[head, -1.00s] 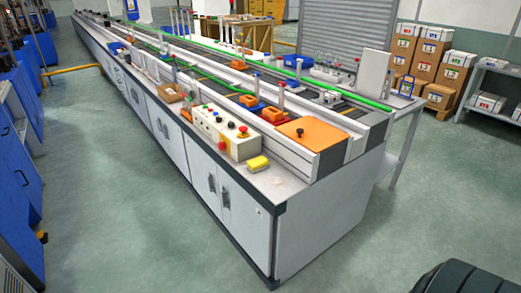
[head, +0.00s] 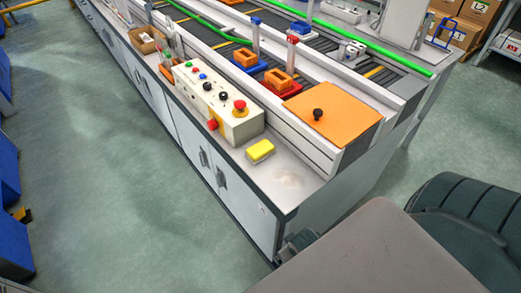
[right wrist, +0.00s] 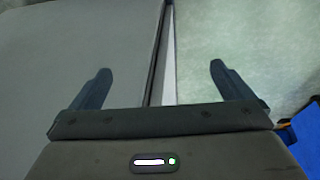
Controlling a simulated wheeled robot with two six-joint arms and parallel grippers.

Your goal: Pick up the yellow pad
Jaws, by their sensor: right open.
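The yellow pad (head: 260,151) lies flat on the pale front ledge of the workbench in the head view, just right of the control box. Nothing touches it from above. My right gripper (right wrist: 160,76) shows in the right wrist view with its two dark fingers wide apart and nothing between them. The pad is not visible in that wrist view, so the gripper is away from it. My left gripper is in neither view.
The control box (head: 217,102) with a red knob stands left of the pad. An orange plate (head: 335,112) with a black knob lies behind it on the conveyor. The ledge (head: 288,184) right of the pad is clear. Green floor (head: 120,180) lies in front.

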